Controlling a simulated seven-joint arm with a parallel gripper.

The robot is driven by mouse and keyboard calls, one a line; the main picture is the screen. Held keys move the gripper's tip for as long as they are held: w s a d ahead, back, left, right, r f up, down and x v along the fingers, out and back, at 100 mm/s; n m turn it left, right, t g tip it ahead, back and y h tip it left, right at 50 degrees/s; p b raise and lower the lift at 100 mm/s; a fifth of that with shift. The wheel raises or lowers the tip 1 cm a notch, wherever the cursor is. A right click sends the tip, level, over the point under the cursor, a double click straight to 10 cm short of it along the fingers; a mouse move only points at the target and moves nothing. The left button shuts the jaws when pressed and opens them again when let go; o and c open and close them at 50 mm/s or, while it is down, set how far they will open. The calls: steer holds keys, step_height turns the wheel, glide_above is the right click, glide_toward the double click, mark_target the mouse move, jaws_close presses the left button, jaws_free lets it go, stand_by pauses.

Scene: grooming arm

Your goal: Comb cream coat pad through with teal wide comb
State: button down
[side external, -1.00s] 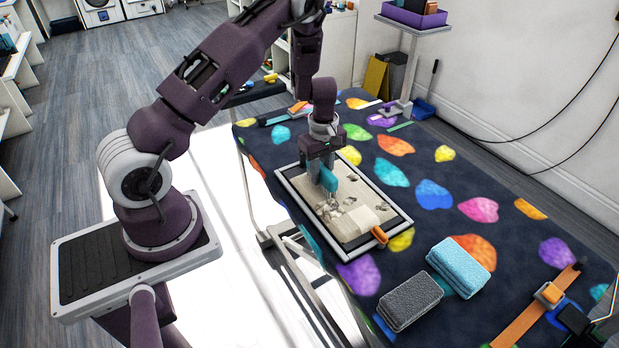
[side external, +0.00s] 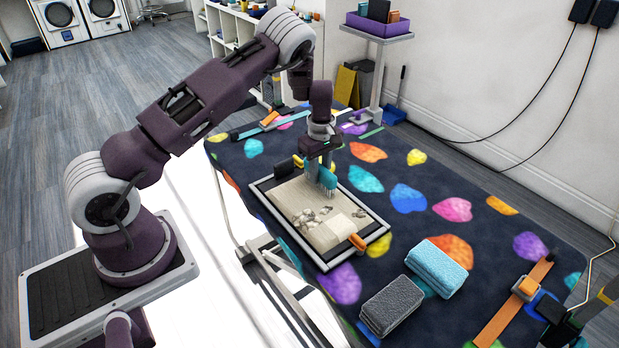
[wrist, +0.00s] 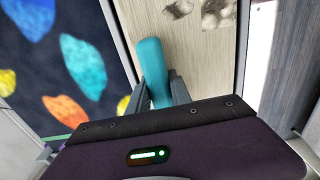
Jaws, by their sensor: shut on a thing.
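The cream coat pad (side external: 291,196) lies in a framed tray (side external: 262,184) on the patterned table. Dark-edged pale tufts (side external: 312,216) show on its middle and near part; its far part looks smooth. My gripper (side external: 322,166) is shut on the teal wide comb (side external: 328,178), above the right side of the pad. The comb's teeth point down at the pad; I cannot tell whether they touch it. In the wrist view, the comb's teal handle (wrist: 153,68) sits between the fingers, and tufts (wrist: 216,13) show at the top.
An orange-tabbed clamp (side external: 357,242) sits at the tray's near end, and a dark one (side external: 284,167) at the far end. A blue towel (side external: 437,268) and a grey one (side external: 392,305) lie to the right. A purple bin (side external: 384,25) stands on a shelf behind.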

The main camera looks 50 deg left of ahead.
steer(key=w, duration=0.3)
steer(key=shift+w, duration=0.3)
steer(key=shift+s+d, duration=0.1)
stand_by(0.4)
steer(key=s, duration=0.8)
steer(key=s, duration=0.8)
steer(key=shift+s, duration=0.15)
stand_by(0.3)
